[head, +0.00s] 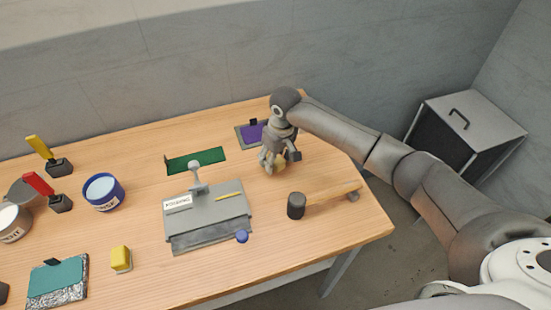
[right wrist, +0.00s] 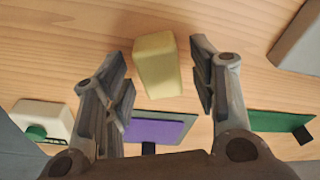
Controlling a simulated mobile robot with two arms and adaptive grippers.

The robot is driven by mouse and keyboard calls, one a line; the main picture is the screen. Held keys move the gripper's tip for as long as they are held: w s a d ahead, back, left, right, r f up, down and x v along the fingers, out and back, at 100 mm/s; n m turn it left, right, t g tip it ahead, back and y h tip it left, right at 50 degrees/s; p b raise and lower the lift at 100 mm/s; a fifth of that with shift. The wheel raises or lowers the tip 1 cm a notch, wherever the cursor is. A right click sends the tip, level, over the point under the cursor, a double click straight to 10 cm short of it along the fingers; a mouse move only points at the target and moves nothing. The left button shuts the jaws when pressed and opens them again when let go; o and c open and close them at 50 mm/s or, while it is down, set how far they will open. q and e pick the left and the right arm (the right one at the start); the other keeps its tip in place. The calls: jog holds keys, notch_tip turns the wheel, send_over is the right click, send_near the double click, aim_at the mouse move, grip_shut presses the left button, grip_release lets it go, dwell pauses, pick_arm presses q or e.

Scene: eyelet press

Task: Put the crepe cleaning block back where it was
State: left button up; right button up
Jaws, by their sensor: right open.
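The crepe cleaning block appears to be the pale yellow block (right wrist: 157,65) on the wooden table in the right wrist view. My right gripper (right wrist: 160,72) is open, with one finger on each side of it and visible gaps, so the fingers look apart from it. In the head view my right gripper (head: 276,163) points down at the table's back right, and the block (head: 281,168) is mostly hidden by its fingers. My left gripper is not in view.
A purple pad (right wrist: 155,128) and a green pad (head: 196,160) lie close by. Another yellow block (head: 121,257) is at front left.

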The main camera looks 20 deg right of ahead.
aim_at(280, 162)
notch_tip(280, 162, up, 11)
jog(key=s+b, duration=0.1)
jog(key=shift+s+d+r+b, duration=0.15)
jog(key=shift+s+d+b, duration=0.15)
jog(key=shift+d, duration=0.1)
dwell(1.3)
